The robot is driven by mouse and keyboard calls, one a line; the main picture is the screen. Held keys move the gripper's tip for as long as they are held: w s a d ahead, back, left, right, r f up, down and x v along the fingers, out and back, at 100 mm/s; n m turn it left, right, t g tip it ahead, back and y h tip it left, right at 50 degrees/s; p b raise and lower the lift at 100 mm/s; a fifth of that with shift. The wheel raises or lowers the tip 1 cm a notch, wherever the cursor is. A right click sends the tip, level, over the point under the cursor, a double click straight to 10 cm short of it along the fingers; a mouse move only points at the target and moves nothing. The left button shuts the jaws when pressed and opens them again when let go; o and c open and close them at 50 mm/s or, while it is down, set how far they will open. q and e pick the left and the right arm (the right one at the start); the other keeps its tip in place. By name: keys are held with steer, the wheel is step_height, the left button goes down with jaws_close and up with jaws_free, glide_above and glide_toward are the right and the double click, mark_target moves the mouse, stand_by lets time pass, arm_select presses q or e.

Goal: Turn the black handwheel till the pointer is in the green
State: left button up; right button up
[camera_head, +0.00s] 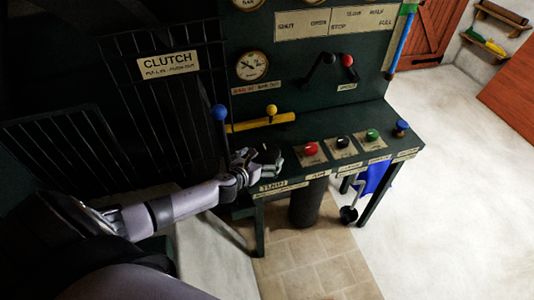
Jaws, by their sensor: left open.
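My left gripper (268,160) is open over the left end of the dark green control desk, just behind a small label plate (273,186). Dark shapes lie at its fingers; I cannot tell whether these include the black handwheel, which I do not make out clearly anywhere. A round gauge (252,66) with a pale face is on the upright panel above. A second gauge (248,3) is cut off by the top edge. My right gripper is not in view.
A blue-knobbed lever (219,113) and a yellow-knobbed lever (271,110) stand behind my gripper. Red (311,149), black (342,142) and green (372,135) knobs sit to its right. A black cylinder (306,207) stands below the desk. The pale floor at right is clear.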

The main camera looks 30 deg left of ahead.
mark_target(263, 157)
arm_select(q)
steer(key=x, duration=0.3)
steer(key=shift+w+f, duration=0.1)
steer(key=shift+w, duration=0.1)
steer(key=c, duration=1.1)
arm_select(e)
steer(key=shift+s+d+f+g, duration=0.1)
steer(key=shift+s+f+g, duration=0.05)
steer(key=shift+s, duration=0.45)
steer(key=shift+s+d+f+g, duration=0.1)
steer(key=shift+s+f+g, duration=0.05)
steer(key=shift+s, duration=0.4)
